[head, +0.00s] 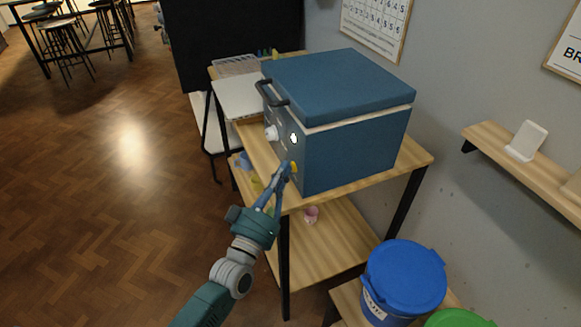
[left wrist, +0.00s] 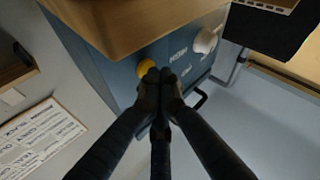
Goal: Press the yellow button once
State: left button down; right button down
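The yellow button (head: 294,167) is on the front panel of a blue box-shaped kiln (head: 357,140) with a closed lid, standing on a wooden table. My left gripper (head: 285,166) reaches up to this panel with its fingertips right beside the button. In the left wrist view, which is turned over, the round yellow button (left wrist: 146,67) shows next to the closed fingertips of the left gripper (left wrist: 161,76). The fingers are together with nothing between them. I cannot tell whether a fingertip touches the button. My right gripper is not in view.
A white knob (head: 271,133) and a dark handle (head: 272,93) are on the kiln's front; the knob also shows in the left wrist view (left wrist: 206,40). A pink cup (head: 311,214) stands on the lower shelf. A blue lidded bucket (head: 404,278) is at the lower right.

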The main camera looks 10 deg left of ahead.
pick_arm(q)
jog(key=shift+a, duration=0.1)
jog(key=shift+s+a, duration=0.45)
jog(key=shift+a, duration=0.1)
jog(key=shift+s+a+p, duration=0.35)
jog(key=shift+s+a, duration=0.35)
jog(key=shift+a, duration=0.35)
jog(key=shift+s+a+p, duration=0.3)
jog(key=shift+s+a, duration=0.4)
jog(key=shift+a, duration=0.35)
jog(key=shift+s+f, duration=0.1)
